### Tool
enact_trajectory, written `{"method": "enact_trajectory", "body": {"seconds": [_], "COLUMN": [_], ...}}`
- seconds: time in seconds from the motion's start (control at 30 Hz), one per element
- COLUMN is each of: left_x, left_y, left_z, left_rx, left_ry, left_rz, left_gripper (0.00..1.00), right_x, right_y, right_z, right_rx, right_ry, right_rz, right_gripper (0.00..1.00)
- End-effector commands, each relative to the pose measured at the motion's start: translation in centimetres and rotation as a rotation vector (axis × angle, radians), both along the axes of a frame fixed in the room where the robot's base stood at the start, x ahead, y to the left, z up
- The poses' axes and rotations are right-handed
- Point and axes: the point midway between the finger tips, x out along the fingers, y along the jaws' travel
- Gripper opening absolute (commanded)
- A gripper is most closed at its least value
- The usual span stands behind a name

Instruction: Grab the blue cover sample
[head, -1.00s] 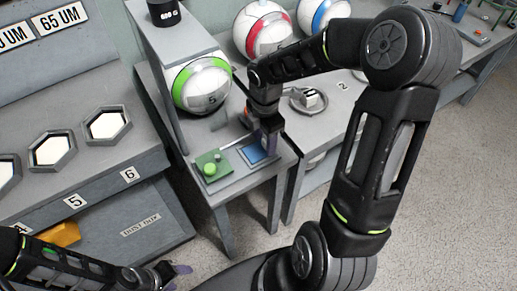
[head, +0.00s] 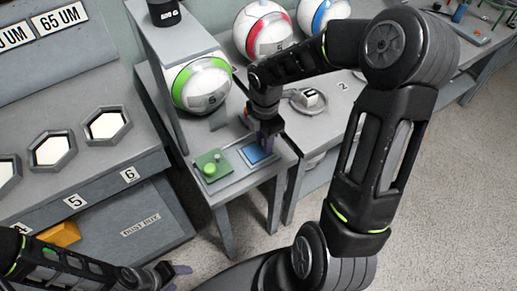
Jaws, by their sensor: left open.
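The blue cover sample (head: 257,151) is a flat blue square. It lies on a grey tray (head: 236,176) on the small grey table, right of a green square piece (head: 211,165) with a round green knob. My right gripper (head: 268,143) points down at the back right edge of the blue square. Its fingers overlap that edge in the picture. Whether they touch it, or are open or shut, I cannot tell. My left gripper (head: 181,278) is open and empty at the bottom left, far from the tray.
A green-and-white ball (head: 202,86) rests behind the tray, beside a grey shelf. Red-and-white (head: 262,30) and blue-and-white (head: 322,14) balls stand further back. A bench with hexagonal frames (head: 107,125) and a dust box (head: 141,226) is at left.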

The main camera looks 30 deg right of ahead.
Motion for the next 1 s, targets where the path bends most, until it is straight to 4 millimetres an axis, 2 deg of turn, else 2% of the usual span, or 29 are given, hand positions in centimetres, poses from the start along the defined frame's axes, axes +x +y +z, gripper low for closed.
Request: {"method": "enact_trajectory", "body": {"seconds": [0.03, 0.3, 0.77, 0.87, 1.0], "left_x": [0.0, 0.0, 0.0, 0.0, 0.0], "left_y": [0.0, 0.0, 0.0, 0.0, 0.0], "left_z": [0.0, 0.0, 0.1, 0.2, 0.3], "left_rx": [0.000, 0.000, 0.000, 0.000, 0.000], "left_ry": [0.000, 0.000, 0.000, 0.000, 0.000], "left_rz": [0.000, 0.000, 0.000, 0.000, 0.000], "left_gripper": [0.56, 0.56, 0.56, 0.56, 0.56], "right_x": [0.0, 0.0, 0.0, 0.1, 0.1], "right_y": [0.0, 0.0, 0.0, 0.0, 0.0], "right_z": [0.0, 0.0, 0.4, 1.5, 3.9], "right_rx": [0.000, 0.000, -0.001, -0.001, -0.002], "right_ry": [0.000, 0.000, -0.002, -0.003, -0.005], "right_rz": [0.000, 0.000, 0.000, -0.001, -0.001], "right_gripper": [0.21, 0.00, 0.00, 0.00, 0.00]}}
